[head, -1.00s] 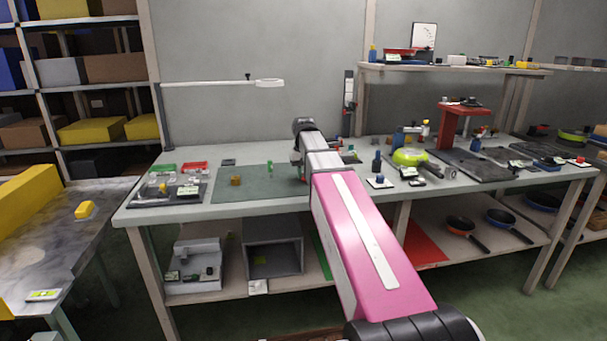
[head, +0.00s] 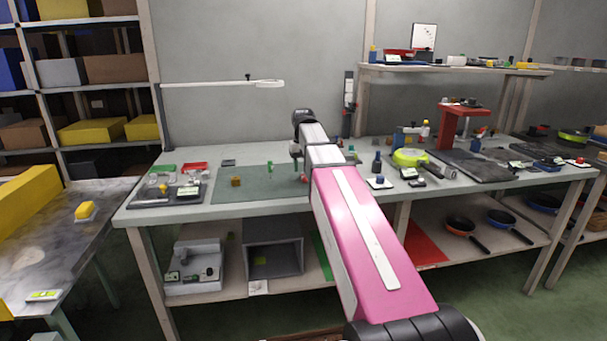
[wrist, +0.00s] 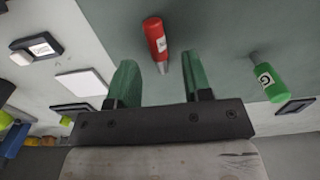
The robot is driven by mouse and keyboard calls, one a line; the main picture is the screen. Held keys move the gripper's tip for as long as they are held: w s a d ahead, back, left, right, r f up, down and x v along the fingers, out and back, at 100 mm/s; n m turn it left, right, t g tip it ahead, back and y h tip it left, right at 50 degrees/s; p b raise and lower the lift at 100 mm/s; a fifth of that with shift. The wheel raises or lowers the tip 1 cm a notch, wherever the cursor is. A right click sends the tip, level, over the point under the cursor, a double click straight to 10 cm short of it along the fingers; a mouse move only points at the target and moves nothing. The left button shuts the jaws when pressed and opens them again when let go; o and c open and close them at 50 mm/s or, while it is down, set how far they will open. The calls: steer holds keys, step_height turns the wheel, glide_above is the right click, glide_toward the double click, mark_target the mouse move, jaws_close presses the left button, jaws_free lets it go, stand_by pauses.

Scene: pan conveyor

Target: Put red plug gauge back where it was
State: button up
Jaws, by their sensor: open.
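The red plug gauge (wrist: 155,36) has a white label and a metal pin. In the wrist view it is beyond my open gripper (wrist: 159,60), roughly in line with the gap between the green fingers, with nothing held. In the head view, a small red spot (head: 304,179) below my gripper (head: 297,160) seems to be this gauge, partly hidden by my arm. A green plug gauge (wrist: 270,84) marked G is to the right in the wrist view. In the head view it is on the green mat (head: 230,191), left of my gripper (head: 269,168).
A dark tray (head: 140,202) with small parts is at the bench's left end. A lamp arm (head: 215,84) hangs above. The mat's left part is mostly clear.

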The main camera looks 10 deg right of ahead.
mark_target(303, 176)
step_height(303, 176, up, 7)
steer(key=shift+r, duration=0.15)
